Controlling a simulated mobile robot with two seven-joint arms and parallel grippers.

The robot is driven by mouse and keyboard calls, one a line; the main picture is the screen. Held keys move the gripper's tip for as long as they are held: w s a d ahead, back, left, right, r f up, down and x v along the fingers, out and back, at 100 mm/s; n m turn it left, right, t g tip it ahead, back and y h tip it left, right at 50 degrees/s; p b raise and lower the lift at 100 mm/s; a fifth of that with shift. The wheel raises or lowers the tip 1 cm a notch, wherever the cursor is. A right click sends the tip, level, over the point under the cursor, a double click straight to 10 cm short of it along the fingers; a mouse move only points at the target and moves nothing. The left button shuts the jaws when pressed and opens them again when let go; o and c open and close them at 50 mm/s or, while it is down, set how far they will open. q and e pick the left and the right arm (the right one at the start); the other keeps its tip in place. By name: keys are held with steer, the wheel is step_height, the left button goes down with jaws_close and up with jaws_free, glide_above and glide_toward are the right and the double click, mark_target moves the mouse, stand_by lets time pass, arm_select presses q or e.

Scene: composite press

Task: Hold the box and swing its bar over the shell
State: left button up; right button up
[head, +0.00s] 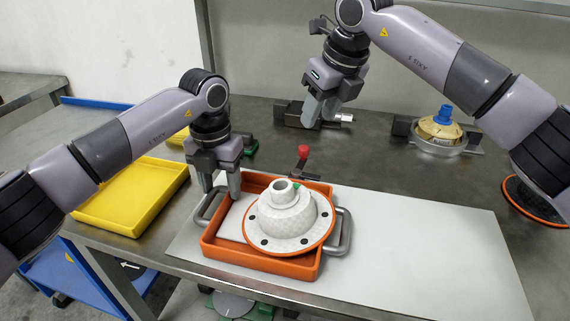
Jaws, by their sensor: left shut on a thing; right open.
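The orange box (211,245), with grey handles at both sides, sits on a white mat on the table. The shell (270,216), a white dome with a neck and an orange-edged holed flange, rests in the box, its flange reaching over the right side. The bar (299,167), dark with a red knob (303,150), stands up at the box's back edge, not across the shell. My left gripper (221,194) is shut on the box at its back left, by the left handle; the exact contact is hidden. My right gripper (320,117) is open, behind the bar, away from the box.
A yellow tray (97,213) lies left of the mat (425,256). A grey clamp-like fixture (291,113) is beside my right gripper at the back. A yellow part with a blue knob (440,128) stands in a fixture at the back right. The mat's right side is clear.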

mark_target(305, 148)
steer(key=shift+a+f, duration=0.1)
steer(key=shift+w+a+f+m+h, duration=0.4)
steer(key=shift+f+m, duration=0.45)
steer(key=shift+f, duration=0.7)
steer(key=shift+w+a+f+m+h, duration=0.25)
steer(key=shift+w+f+m, duration=0.4)
steer(key=shift+f, duration=0.85)
steer(key=shift+w+a+f+m+h, duration=0.35)
steer(key=shift+f+m, duration=0.65)
steer(key=shift+f, duration=0.55)
steer(key=n+y, duration=0.1)
steer(key=n, duration=0.1)
steer(key=shift+n, duration=0.4)
steer(key=n+y, duration=0.1)
steer(key=n, duration=0.3)
steer(key=shift+d+g, duration=0.1)
steer(key=shift+g, duration=0.2)
